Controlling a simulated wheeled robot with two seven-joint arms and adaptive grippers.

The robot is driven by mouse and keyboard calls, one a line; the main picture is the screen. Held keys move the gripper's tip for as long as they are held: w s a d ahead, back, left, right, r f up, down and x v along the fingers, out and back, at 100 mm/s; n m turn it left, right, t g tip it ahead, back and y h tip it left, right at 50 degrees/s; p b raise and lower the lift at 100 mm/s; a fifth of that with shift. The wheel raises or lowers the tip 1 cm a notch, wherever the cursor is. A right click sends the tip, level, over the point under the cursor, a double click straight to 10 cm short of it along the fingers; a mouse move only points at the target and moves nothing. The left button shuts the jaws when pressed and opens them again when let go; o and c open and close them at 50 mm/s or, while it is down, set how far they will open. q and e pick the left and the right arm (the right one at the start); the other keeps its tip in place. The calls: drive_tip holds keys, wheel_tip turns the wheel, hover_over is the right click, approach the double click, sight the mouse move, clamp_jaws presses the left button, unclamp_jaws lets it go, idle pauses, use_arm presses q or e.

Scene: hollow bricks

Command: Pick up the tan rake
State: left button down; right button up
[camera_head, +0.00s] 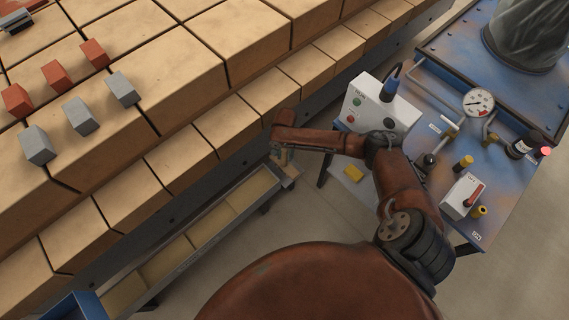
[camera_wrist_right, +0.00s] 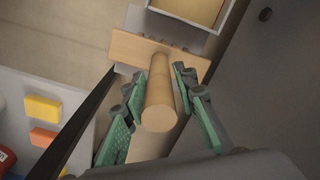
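The tan rake (camera_wrist_right: 160,88) shows in the right wrist view as a round wooden handle pointing toward the camera, with a flat crosspiece beyond it. In the head view only a small part of the rake (camera_head: 292,170) shows beside my gripper. My right gripper (camera_wrist_right: 163,125) is open, with one green-padded finger on each side of the handle. Gaps show between the pads and the wood. In the head view my right gripper (camera_head: 283,153) is small and partly hidden under my wrist. My left gripper is not in view.
A long tray (camera_head: 205,232) runs below the stacked tan blocks (camera_head: 180,70). Red bricks (camera_head: 57,75) and grey bricks (camera_head: 82,115) stand on top of the stack. A blue bench (camera_head: 480,140) with a white control box (camera_head: 375,108) and a gauge (camera_head: 478,102) stands at the right.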

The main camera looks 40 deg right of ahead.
clamp_jaws()
idle(0.6)
